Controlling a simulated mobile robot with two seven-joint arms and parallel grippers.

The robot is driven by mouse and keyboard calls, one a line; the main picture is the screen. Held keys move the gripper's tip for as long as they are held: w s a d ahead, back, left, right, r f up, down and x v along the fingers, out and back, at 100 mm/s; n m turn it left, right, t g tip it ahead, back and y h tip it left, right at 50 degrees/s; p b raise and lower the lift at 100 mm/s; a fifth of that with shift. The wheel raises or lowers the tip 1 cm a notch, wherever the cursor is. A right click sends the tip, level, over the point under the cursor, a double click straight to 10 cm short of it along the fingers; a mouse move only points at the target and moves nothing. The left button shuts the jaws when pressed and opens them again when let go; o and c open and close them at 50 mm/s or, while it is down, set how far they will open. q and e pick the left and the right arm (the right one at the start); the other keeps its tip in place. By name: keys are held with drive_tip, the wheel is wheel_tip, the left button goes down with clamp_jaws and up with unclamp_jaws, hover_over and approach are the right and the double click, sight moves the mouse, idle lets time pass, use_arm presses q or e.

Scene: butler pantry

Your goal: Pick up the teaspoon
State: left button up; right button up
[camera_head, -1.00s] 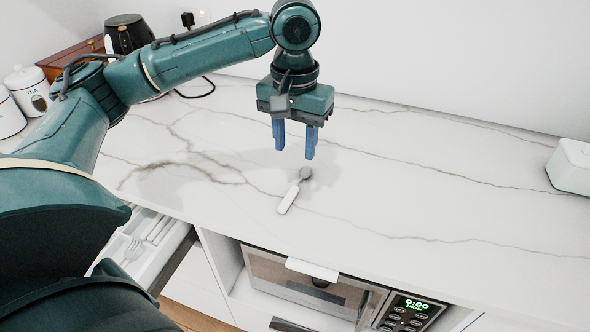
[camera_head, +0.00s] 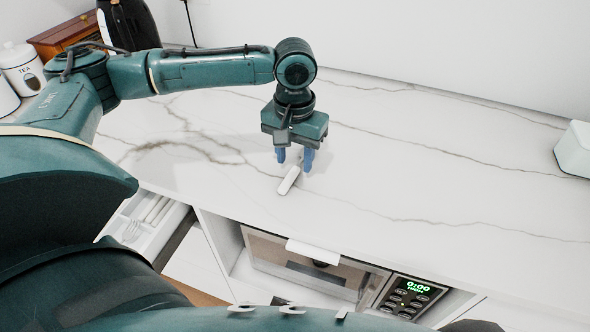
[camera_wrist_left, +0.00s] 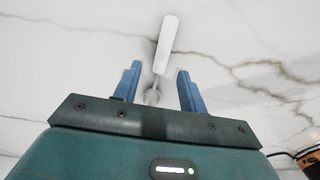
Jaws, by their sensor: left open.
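The teaspoon (camera_head: 289,181) lies on the marble counter, its white handle pointing toward the counter's front edge. My left gripper (camera_head: 294,162) is over its bowl end, pointing down, with blue fingers apart. In the head view the bowl is hidden by the gripper. In the left wrist view the teaspoon (camera_wrist_left: 166,45) has its handle beyond the fingertips, and its grey bowl and neck lie between the two open fingers (camera_wrist_left: 156,84). Nothing is held. I cannot tell the exact height of the fingertips above the counter. My right gripper is not in view.
The marble counter (camera_head: 420,180) is clear around the teaspoon. A microwave (camera_head: 315,270) sits below the counter. An open drawer with cutlery (camera_head: 150,220) is at lower left. A white canister (camera_head: 22,68) and a dark appliance (camera_head: 128,25) stand at the back left; a pale box (camera_head: 575,150) is at right.

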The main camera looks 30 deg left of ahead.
sight(297, 168)
use_arm(q)
wheel_tip(297, 168, down, 2)
drive_tip(key=shift+f, duration=0.15)
clamp_jaws()
idle(0.4)
